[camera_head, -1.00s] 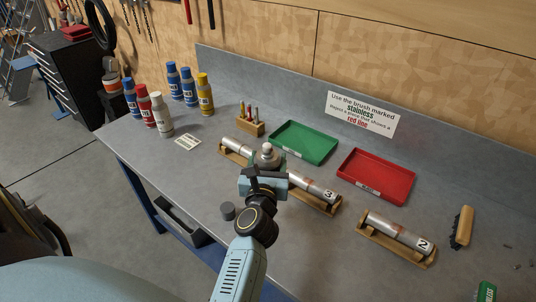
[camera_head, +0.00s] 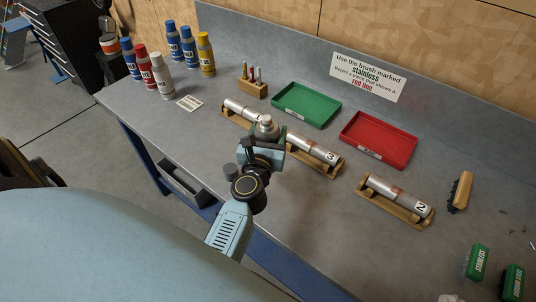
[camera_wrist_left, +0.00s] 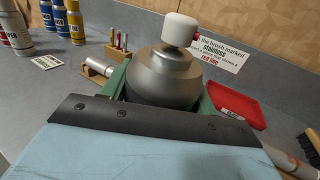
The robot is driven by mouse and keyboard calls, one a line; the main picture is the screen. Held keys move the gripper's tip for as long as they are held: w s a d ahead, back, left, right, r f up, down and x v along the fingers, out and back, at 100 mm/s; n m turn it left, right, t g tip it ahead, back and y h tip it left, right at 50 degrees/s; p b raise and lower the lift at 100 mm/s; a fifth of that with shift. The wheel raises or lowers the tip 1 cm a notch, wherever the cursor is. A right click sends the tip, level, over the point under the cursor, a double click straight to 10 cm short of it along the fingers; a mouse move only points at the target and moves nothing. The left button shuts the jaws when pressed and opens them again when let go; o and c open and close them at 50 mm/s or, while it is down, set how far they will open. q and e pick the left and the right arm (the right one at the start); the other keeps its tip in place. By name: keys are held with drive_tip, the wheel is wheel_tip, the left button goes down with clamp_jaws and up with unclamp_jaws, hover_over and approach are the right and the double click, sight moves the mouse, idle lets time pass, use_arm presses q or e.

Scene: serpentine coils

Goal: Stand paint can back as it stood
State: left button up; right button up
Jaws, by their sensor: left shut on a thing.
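A grey-topped paint can (camera_head: 266,127) is held upright in my left gripper (camera_head: 264,150), over the near side of the bench. In the left wrist view the can (camera_wrist_left: 165,78) shows its metal-grey shoulder and white nozzle, between green finger pads. The gripper hides its lower body, so I cannot tell whether its bottom touches the bench. My right gripper is not in view.
Several paint cans (camera_head: 160,75) stand at the back left, by a small white card (camera_head: 190,103). Wooden cradles hold pipes, such as pipe 3 (camera_head: 315,150) and pipe 2 (camera_head: 396,195). Green (camera_head: 307,104) and red (camera_head: 378,140) trays lie behind. Brushes (camera_head: 478,262) lie right.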

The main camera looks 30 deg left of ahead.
use_arm(q)
wheel_tip(320, 180, down, 4)
drive_tip(key=b, duration=0.3)
drive_tip(key=shift+f, duration=0.25)
drive_tip(key=shift+f+b, duration=1.45)
drive_tip(key=shift+f, duration=0.75)
drive_tip(key=shift+f, duration=0.2)
drive_tip(key=o, duration=1.2)
